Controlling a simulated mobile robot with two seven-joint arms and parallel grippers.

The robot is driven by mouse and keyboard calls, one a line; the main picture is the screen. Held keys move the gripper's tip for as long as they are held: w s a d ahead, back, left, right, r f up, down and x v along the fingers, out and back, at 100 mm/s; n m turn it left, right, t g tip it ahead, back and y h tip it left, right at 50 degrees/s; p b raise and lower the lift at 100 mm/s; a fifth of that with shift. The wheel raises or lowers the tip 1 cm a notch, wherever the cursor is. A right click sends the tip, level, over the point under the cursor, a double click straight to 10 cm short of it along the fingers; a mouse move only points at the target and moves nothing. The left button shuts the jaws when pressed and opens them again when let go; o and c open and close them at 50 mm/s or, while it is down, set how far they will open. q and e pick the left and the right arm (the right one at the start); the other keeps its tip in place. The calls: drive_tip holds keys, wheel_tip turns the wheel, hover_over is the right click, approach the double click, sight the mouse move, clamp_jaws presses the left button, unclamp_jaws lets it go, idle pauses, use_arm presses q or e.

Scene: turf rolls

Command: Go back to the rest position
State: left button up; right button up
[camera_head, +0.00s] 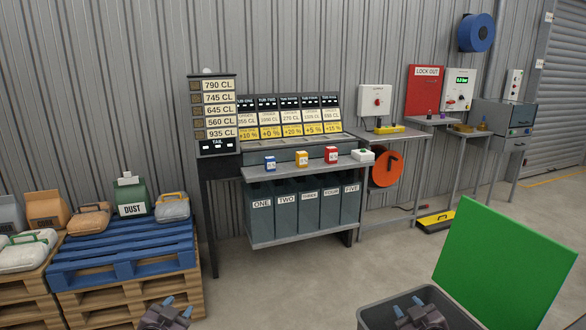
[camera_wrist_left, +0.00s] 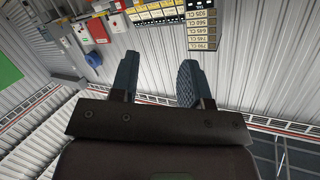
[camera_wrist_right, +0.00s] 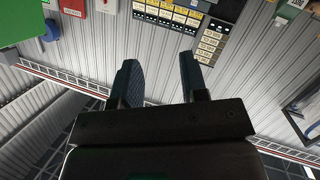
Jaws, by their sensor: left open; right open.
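My left gripper (camera_head: 166,306) is at the bottom of the head view, in front of the blue pallet. It is open and empty; its two blue fingers stand apart in the left wrist view (camera_wrist_left: 158,78). My right gripper (camera_head: 409,307) is at the bottom right of the head view, in front of or over a dark grey bin (camera_head: 372,309); I cannot tell its height above it. It is open with nothing between its fingers in the right wrist view (camera_wrist_right: 160,78).
A green panel (camera_head: 505,262) rises beside the bin. A blue pallet (camera_head: 125,255) with sacks stands at left. A bench (camera_head: 255,172) holds small coloured boxes above tubs marked ONE to FIVE. The floor (camera_head: 290,285) between the grippers is clear.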

use_arm(q)
drive_tip(key=s+d+f+n+g+b, duration=0.1)
drive_tip(key=s+f+g+b, duration=0.2)
drive_tip(key=s+f+b, duration=1.1)
use_arm(e)
drive_tip(key=s+a+f+m+g+p, duration=0.1)
drive_tip(key=s+f+g+p, duration=0.35)
drive_tip(key=s+f, duration=1.55)
use_arm(q)
drive_tip(key=s+f+n+g+b, duration=0.15)
drive_tip(key=s+f, duration=0.35)
drive_tip(key=s, duration=0.5)
drive_tip(key=s+f+g+b, duration=0.1)
drive_tip(key=s+f+b, duration=0.3)
drive_tip(key=s, duration=0.6)
use_arm(e)
drive_tip(key=s+f+m, duration=0.2)
drive_tip(key=s+f, duration=0.2)
drive_tip(key=s, duration=1)
use_arm(q)
wheel_tip(320, 180, up, 10)
drive_tip(key=n+t+y+p, duration=0.1)
drive_tip(key=n+p, duration=0.1)
drive_tip(key=p, duration=1.4)
drive_tip(key=shift+a, duration=0.4)
use_arm(e)
wheel_tip(320, 180, up, 11)
drive_tip(key=m+h, duration=0.1)
drive_tip(key=shift+d, duration=0.35)
